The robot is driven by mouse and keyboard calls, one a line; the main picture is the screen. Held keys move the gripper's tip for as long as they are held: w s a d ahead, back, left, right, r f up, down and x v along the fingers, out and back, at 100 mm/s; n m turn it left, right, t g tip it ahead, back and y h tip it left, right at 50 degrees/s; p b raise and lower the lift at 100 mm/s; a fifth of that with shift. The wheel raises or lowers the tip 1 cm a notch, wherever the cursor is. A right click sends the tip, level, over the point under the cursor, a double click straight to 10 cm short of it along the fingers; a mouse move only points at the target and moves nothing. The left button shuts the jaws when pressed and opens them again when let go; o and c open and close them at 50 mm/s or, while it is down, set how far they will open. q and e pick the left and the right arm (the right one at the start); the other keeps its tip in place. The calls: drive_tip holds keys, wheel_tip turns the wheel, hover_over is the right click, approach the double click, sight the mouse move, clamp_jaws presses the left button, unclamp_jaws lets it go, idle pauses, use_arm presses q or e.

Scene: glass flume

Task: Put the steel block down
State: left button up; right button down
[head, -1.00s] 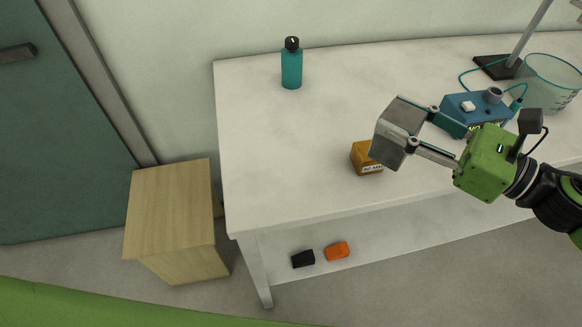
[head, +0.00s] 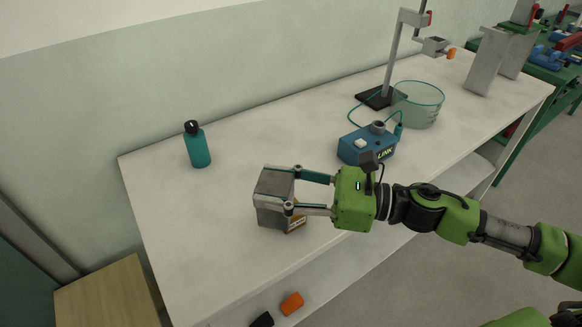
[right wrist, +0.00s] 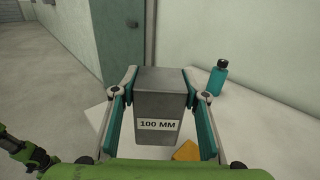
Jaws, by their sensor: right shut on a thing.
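The steel block (head: 272,200) is a grey upright block. In the right wrist view the block (right wrist: 160,95) carries a label reading "100 MM". My right gripper (head: 283,192) is shut on it, with one finger on each side. The block is over the white table (head: 195,235); I cannot tell whether its base touches the top. A small orange-brown box (head: 297,222) is partly hidden behind the block and finger. My left gripper is not in view.
A teal bottle (head: 197,147) stands at the back left. A blue link box (head: 366,146), a glass beaker (head: 417,105) and a stand (head: 390,65) are to the right. An orange item (head: 291,303) lies on the lower shelf. The table's left part is clear.

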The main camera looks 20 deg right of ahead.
use_arm(q)
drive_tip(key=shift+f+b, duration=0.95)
drive_tip(key=shift+b, duration=0.4)
use_arm(e)
drive_tip(key=shift+w+a+f, duration=0.3)
drive_tip(key=shift+a+f, duration=1.2)
drive_tip(key=shift+f, duration=0.25)
drive_tip(key=shift+w+a+f, duration=0.3)
drive_tip(key=shift+a+f, duration=1.2)
drive_tip(key=shift+f, duration=0.3)
drive_tip(key=shift+w+a+f, duration=0.3)
drive_tip(key=shift+a+f, duration=1.2)
drive_tip(key=shift+f, duration=0.25)
drive_tip(key=shift+f, duration=0.15)
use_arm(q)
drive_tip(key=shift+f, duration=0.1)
use_arm(e)
drive_tip(key=c, duration=1.2)
unclamp_jaws()
drive_tip(key=shift+f, duration=0.1)
